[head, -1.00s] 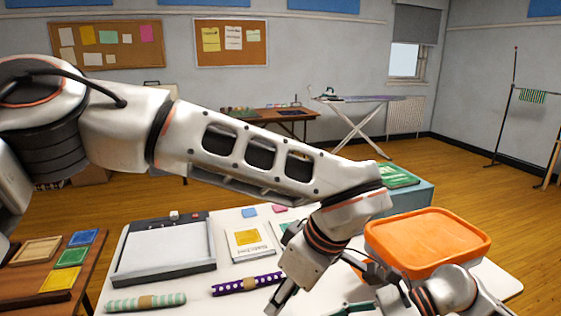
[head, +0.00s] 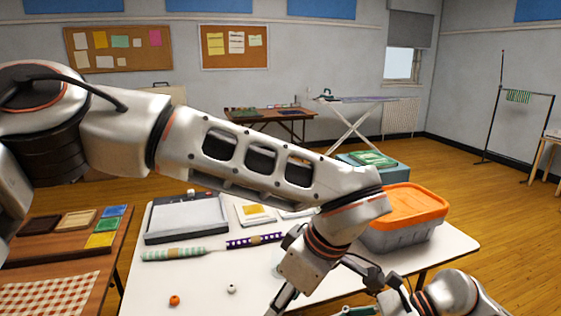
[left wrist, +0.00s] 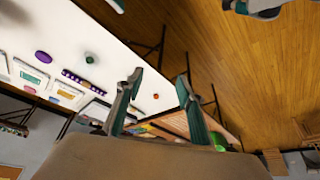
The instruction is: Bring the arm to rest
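In the head view my left arm reaches in from the left across the picture. My left gripper (head: 280,302) hangs low over the front part of the white table (head: 210,285), its tips near the bottom edge. In the left wrist view the left gripper (left wrist: 160,78) has its two teal-padded fingers spread with nothing between them. My right gripper (head: 350,287) comes in from the lower right of the head view, its fingers apart and nothing seen between them. Part of it is cut off by the frame.
A grey bin with an orange lid (head: 415,205) stands at the table's right, partly behind my left wrist. A paper trimmer (head: 187,220), wrapped rolls (head: 175,254) and an orange bead (head: 174,300) lie on the table. A wooden side table (head: 30,272) stands left.

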